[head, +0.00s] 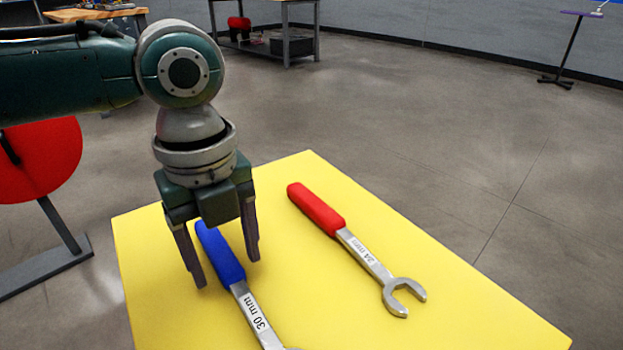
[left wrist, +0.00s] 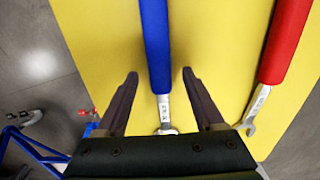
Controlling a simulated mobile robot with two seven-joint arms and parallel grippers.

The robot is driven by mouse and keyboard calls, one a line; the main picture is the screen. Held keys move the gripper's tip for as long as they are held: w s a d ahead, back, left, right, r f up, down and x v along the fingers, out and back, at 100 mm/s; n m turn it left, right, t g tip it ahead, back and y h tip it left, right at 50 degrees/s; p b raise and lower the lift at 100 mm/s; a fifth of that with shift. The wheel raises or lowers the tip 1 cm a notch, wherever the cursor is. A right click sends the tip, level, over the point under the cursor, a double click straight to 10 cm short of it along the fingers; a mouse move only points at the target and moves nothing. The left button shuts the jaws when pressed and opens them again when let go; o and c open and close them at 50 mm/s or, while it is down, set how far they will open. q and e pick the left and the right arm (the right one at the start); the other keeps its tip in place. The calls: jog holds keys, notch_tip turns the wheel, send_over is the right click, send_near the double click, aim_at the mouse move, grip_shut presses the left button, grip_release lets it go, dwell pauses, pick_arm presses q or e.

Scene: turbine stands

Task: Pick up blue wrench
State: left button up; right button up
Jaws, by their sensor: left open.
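The blue wrench (head: 220,254) lies on the yellow table top (head: 420,240), its blue handle toward the back and its metal shaft, marked 30 mm, toward the front. Its front end is cut off by the lower picture edge. My left gripper (head: 228,272) points down over the blue handle, open and empty, with one finger on each side. In the left wrist view the blue handle (left wrist: 156,45) runs between the two spread fingers (left wrist: 160,78). I cannot tell the exact height of the fingertips above the table. My right gripper is in neither view.
A red-handled wrench (head: 316,208), marked 24 mm, lies to the right on the same table, apart from the gripper. A red disc (head: 40,160) on a stand is at the left. A workbench (head: 285,30) stands at the back. Open floor lies to the right.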

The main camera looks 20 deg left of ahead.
pick_arm(q)
grip_shut()
dwell(0.4)
dwell(0.9)
